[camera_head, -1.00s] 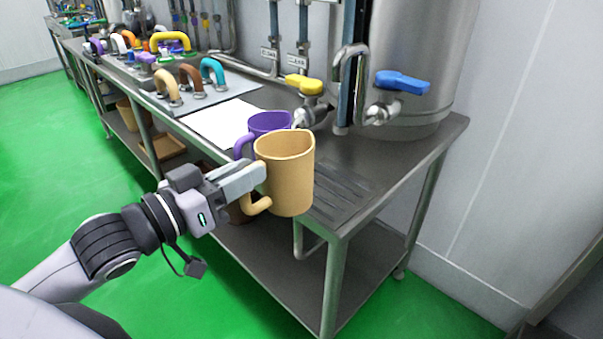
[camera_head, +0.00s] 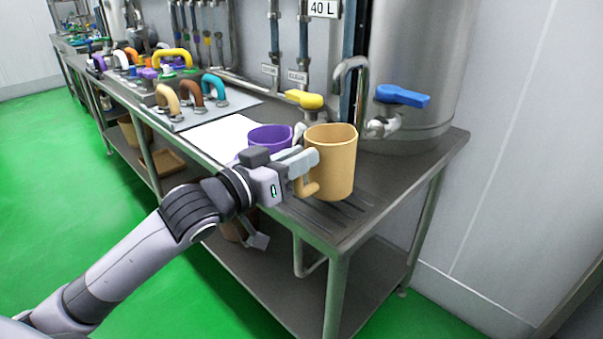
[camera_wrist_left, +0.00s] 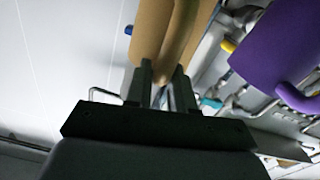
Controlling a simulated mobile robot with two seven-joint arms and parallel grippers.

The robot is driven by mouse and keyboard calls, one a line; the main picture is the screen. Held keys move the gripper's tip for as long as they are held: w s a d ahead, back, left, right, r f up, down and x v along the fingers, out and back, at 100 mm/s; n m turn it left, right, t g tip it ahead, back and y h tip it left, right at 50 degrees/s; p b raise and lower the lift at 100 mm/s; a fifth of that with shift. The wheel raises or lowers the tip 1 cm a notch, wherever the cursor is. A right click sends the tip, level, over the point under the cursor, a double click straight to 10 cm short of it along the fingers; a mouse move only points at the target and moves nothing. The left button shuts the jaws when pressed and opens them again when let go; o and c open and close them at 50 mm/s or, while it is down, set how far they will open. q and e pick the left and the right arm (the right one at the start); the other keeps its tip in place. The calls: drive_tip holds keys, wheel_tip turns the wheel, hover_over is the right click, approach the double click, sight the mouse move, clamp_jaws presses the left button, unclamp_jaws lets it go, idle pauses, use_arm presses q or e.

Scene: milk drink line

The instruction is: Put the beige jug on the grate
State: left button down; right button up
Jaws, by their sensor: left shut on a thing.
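The beige jug (camera_head: 332,165) is upright in the head view, over the front right part of the steel table. My left gripper (camera_head: 303,163) is shut on its handle, on the jug's left side. In the left wrist view the jug (camera_wrist_left: 150,30) fills the top middle, with its handle (camera_wrist_left: 181,40) between the fingers (camera_wrist_left: 160,88). The grate (camera_head: 335,212) is the slotted area in the table top, below the jug and partly hidden by it. I cannot tell whether the jug's base touches it. My right gripper is not in view.
A purple jug (camera_head: 268,137) stands close behind my left gripper; it also shows in the wrist view (camera_wrist_left: 265,50). Taps with a yellow handle (camera_head: 304,99) and a blue handle (camera_head: 402,96) are behind. A white sheet (camera_head: 220,137) lies to the left.

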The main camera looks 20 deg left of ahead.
use_arm(q)
drive_tip(key=shift+w+d+r, duration=0.1)
drive_tip(key=shift+w+d, duration=0.1)
drive_tip(key=shift+w, duration=0.15)
wheel_tip(320, 180, down, 4)
drive_tip(key=shift+r+b, duration=0.15)
drive_tip(key=shift+b, duration=0.25)
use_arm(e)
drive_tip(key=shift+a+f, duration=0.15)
use_arm(q)
drive_tip(key=c, duration=1)
unclamp_jaws()
drive_tip(key=shift+o, duration=0.2)
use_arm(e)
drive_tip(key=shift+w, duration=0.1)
use_arm(q)
drive_tip(key=shift+s, duration=0.1)
